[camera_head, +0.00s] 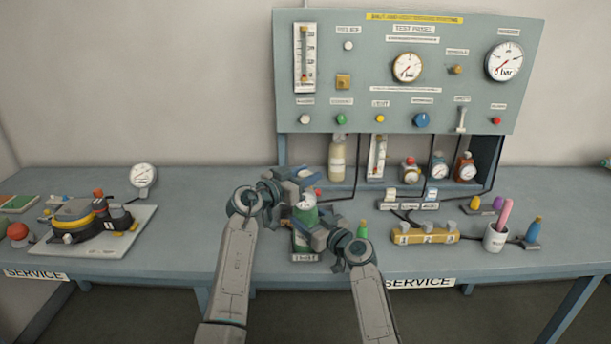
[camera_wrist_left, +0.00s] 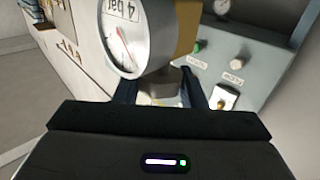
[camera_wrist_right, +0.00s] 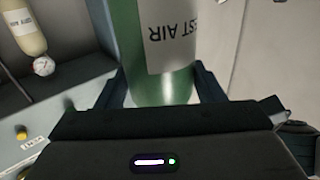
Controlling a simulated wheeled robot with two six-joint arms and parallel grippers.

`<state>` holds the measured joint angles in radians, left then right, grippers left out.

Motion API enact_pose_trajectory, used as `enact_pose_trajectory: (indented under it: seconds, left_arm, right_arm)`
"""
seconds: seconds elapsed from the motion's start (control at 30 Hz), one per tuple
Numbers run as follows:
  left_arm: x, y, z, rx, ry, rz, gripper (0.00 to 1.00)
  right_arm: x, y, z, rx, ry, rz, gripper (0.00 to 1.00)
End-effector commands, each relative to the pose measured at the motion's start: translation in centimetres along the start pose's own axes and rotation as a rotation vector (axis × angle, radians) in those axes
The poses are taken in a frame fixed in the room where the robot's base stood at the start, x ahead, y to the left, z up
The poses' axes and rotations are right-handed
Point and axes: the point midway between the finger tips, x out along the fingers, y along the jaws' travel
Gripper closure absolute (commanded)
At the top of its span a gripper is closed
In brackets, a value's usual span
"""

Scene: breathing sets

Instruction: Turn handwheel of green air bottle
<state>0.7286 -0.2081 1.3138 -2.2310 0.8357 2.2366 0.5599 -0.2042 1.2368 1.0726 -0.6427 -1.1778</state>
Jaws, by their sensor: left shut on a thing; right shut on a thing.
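The green air bottle (camera_head: 306,214) stands upright near the front of the bench, partly covered by my grippers. In the right wrist view the green bottle (camera_wrist_right: 162,88) with its white label sits between the fingers of my right gripper (camera_wrist_right: 161,82), which is shut on its body. My left gripper (camera_head: 302,180) is higher, at the bottle's top, shut on the handwheel there. In the left wrist view a round gauge (camera_wrist_left: 128,38) stands in front of the fingers of my left gripper (camera_wrist_left: 162,90) and hides most of the handwheel.
A grey test panel (camera_head: 450,85) with gauges and knobs rises behind. A mask on a white board (camera_head: 132,240) lies at the left. A yellow block (camera_head: 425,236) and a white cup (camera_head: 494,240) stand at the right. The bench between bottle and board is clear.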

Motion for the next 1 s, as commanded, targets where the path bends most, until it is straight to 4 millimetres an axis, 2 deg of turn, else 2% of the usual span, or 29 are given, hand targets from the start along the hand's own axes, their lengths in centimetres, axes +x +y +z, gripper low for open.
enact_pose_trajectory:
  seconds: [0.3,0.33,0.4,0.43,0.77,0.87,1.0]
  left_arm:
    - [0.0,0.0,0.1,-0.001,-0.001,-0.006,0.86]
    - [0.0,0.0,0.1,-0.001,-0.001,-0.006,0.57]
    - [0.0,0.0,0.1,-0.001,-0.001,-0.006,0.44]
    - [0.0,0.0,0.1,-0.001,-0.001,-0.006,0.41]
    - [-0.3,0.0,0.1,-0.001,0.000,-0.006,0.41]
    - [-1.3,-0.1,0.1,0.001,0.001,-0.007,0.41]
    - [-3.8,-0.1,0.1,0.002,0.000,-0.008,0.41]
  right_arm:
    - [0.0,0.0,-0.1,0.001,0.001,0.001,0.93]
    - [0.0,0.0,-0.1,0.001,0.001,0.001,0.93]
    - [0.0,0.0,-0.1,0.001,0.001,0.001,0.93]
    - [0.0,0.0,-0.1,0.001,0.001,0.001,0.93]
    - [0.0,0.0,-0.1,0.000,0.001,0.000,0.93]
    - [0.0,0.0,-0.1,0.000,0.001,0.001,0.93]
    - [0.0,0.0,-0.1,0.000,0.001,0.001,0.93]
